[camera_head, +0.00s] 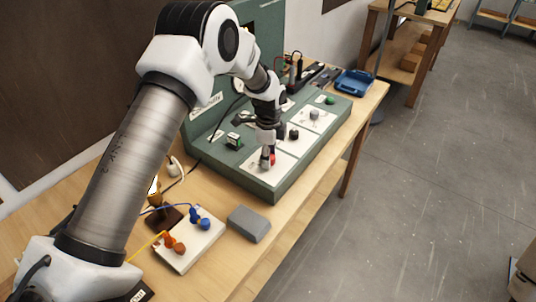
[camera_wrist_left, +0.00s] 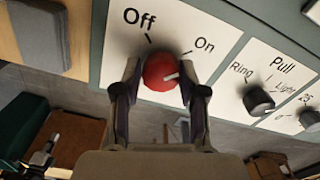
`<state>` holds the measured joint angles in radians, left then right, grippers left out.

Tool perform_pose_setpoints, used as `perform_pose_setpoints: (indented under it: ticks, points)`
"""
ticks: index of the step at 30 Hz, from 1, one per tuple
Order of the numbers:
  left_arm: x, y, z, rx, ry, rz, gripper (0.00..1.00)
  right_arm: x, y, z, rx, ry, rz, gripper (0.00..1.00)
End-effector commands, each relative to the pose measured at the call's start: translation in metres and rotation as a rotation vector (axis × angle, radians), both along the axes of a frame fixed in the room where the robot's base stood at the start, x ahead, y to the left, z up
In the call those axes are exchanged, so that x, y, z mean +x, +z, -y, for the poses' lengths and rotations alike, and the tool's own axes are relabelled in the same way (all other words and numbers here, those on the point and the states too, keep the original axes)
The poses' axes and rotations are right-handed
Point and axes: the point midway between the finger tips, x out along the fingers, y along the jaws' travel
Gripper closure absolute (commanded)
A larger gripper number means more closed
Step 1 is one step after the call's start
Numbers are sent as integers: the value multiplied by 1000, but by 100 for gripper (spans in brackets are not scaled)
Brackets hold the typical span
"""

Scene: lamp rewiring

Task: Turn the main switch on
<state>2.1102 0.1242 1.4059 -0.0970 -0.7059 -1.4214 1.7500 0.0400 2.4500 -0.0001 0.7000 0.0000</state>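The main switch is a red knob (camera_wrist_left: 160,72) on a white plate marked Off and On, on the green panel's near end. It also shows in the head view (camera_head: 272,159), partly hidden by my left gripper (camera_head: 267,158). In the left wrist view the two fingers of my left gripper (camera_wrist_left: 160,68) stand on either side of the knob, close against it. They look shut on it. The knob's white pointer line points right, to the On side. My right gripper is not in view.
Black knobs (camera_wrist_left: 258,99) sit beside the red one on the panel (camera_head: 246,184). A grey block (camera_head: 249,223) and a white board (camera_head: 190,241) with blue and orange connectors lie on the wooden table. A blue tray (camera_head: 355,82) lies at the far end.

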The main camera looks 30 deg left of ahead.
Motion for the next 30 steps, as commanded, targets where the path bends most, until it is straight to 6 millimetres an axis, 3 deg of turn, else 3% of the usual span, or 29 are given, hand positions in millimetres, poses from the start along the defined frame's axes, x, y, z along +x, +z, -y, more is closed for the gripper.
perform_pose_setpoints:
  ticks: [10, 14, 24, 30]
  points:
    - [0, 1, 0, 1, 0, 1, 36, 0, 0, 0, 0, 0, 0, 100]
    - [1, 11, 0, 0, 0, 2, 36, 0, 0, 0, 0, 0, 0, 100]
    - [2, 92, 2, 2, -1, 4, 36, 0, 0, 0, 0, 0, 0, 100]
    - [2, 118, 2, 2, -2, 0, 36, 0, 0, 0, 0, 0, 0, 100]
